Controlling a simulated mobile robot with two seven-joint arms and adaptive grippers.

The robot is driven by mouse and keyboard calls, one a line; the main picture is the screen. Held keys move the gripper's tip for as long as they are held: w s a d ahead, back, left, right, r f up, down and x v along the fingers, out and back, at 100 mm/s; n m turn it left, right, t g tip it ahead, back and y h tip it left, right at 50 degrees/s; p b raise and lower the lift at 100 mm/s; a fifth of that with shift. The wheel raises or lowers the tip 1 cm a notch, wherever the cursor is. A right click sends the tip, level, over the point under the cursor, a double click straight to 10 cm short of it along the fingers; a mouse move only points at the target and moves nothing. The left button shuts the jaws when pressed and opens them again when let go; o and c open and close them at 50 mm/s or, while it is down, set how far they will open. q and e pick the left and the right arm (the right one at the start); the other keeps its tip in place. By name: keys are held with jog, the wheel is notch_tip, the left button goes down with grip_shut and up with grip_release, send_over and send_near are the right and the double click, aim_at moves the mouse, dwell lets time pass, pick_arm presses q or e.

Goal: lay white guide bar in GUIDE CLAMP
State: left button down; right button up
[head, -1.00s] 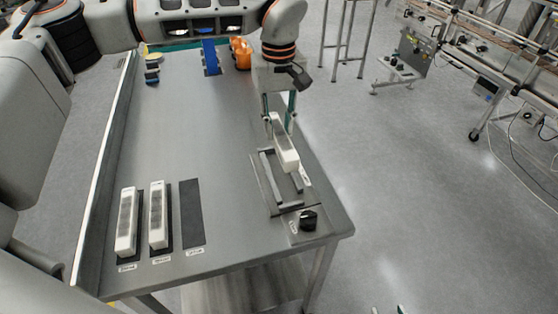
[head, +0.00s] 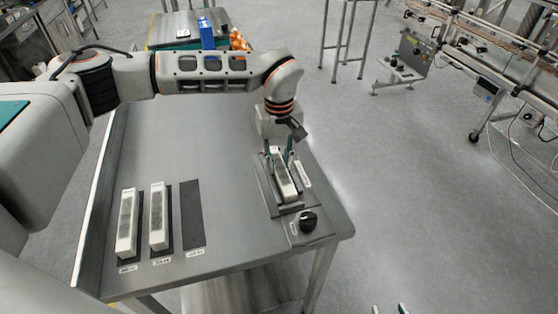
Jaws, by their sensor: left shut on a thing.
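The white guide bar (head: 286,186) has a dark grey top strip and lies lengthwise between the rails of the guide clamp (head: 269,190), at the table's right side. It appears to be down at rail level; whether it touches the clamp floor is hidden. My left gripper (head: 281,162) is shut on the far part of the bar, its fingers reaching down from above. A black knob (head: 308,221) stands at the clamp's near end. Two fingertips of my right gripper (head: 389,309) just show, apart, at the bottom edge, over the floor.
Two similar white bars, a left one (head: 127,222) and a second one (head: 158,215), lie on dark pads at the table's near left. A bare dark pad (head: 192,215) is beside them. The table's middle (head: 225,165) is clear. A blue item (head: 207,34) stands at the back.

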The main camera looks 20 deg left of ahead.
aim_at(279, 166)
pick_arm(q)
jog(key=shift+f, duration=0.1)
jog(key=c, duration=1.7)
grip_release()
notch_tip(279, 166, up, 12)
jog(key=shift+r, duration=0.1)
